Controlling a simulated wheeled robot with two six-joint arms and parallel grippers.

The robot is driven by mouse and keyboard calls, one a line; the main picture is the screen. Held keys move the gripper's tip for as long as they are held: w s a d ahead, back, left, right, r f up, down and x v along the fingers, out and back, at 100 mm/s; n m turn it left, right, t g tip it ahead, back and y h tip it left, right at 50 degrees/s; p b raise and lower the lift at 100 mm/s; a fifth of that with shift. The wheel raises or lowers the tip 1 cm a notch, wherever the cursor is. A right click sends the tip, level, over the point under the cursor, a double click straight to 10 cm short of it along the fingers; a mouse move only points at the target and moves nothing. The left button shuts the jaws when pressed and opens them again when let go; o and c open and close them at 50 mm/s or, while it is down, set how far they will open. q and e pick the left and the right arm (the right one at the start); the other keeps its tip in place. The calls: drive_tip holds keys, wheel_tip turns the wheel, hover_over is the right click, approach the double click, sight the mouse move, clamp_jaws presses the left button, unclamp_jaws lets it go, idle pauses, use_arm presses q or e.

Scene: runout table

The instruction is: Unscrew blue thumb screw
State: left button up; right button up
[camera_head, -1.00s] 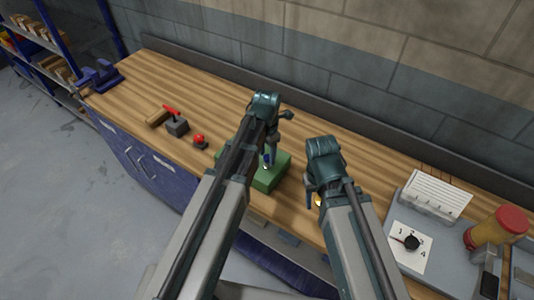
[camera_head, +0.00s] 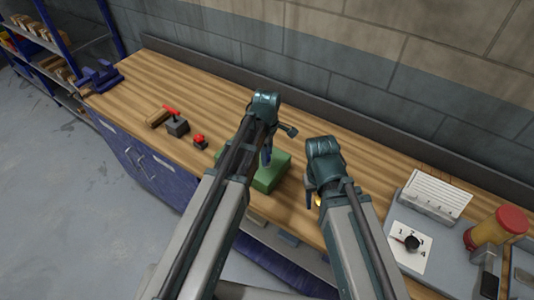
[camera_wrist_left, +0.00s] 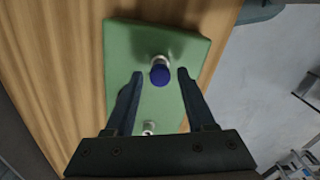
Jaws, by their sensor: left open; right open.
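The blue thumb screw (camera_wrist_left: 159,75) stands on a metal post on the green block (camera_wrist_left: 130,40). In the left wrist view it sits between the fingertips of my left gripper (camera_wrist_left: 159,74), with a gap on each side. The left gripper is open and empty. In the head view my left gripper (camera_head: 267,155) points down over the green block (camera_head: 272,178), and the screw is hidden there. A second silvery post (camera_wrist_left: 149,128) shows nearer the gripper's palm. My right gripper (camera_head: 312,195) hangs to the right of the block, apart from it; its fingers are partly hidden.
A red-handled lever (camera_head: 176,123) and a red button (camera_head: 200,141) stand left of the block. A blue vise (camera_head: 100,76) is at the far left.

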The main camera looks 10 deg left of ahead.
use_arm(q)
drive_tip(key=m, duration=0.4)
drive_tip(key=shift+m, duration=0.4)
drive_tip(key=m, duration=0.8)
drive_tip(key=shift+m, duration=0.4)
drive_tip(key=m, duration=0.4)
drive_tip(key=shift+c, duration=0.2)
clamp_jaws()
